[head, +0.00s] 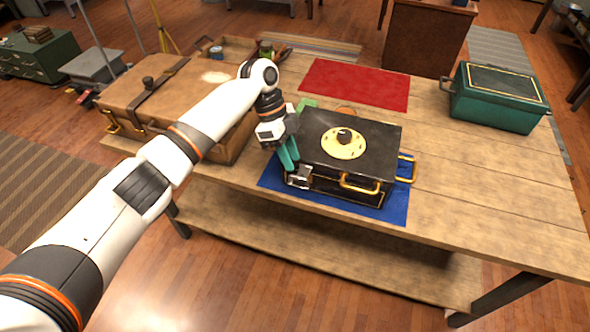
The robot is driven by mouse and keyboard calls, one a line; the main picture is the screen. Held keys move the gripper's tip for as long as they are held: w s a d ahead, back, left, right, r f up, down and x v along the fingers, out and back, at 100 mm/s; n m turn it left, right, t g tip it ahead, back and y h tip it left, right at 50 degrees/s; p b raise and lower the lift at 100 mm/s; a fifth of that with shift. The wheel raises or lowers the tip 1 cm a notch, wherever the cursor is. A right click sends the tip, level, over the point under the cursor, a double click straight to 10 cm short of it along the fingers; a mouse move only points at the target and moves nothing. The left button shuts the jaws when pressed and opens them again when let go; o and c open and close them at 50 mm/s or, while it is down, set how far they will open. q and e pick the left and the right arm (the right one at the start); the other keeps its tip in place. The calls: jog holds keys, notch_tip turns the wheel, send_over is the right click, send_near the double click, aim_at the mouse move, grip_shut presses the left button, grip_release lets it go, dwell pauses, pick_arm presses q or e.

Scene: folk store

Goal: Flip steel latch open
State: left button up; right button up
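A black box (322,155) with gold handles and a round cream plate with a dark knob on its lid stands on a blue mat (395,212) on the wooden table. Its lid looks down. A small steel latch (301,178) shows at the front left of the box. My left gripper (289,160) points down at the box's left edge, its teal fingertips just above and left of the latch. The fingers look close together, but any gap between them is hard to see. Whether they touch the box or latch is unclear. My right gripper is out of view.
A brown case (150,88) with straps lies left of the box, under my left arm. A red mat (355,84) lies behind the box. A green box (497,97) stands at the right back. The table's right front (490,195) is clear.

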pick_arm(q)
jog(key=b+v, duration=0.1)
jog(key=v, duration=0.6)
dwell(0.6)
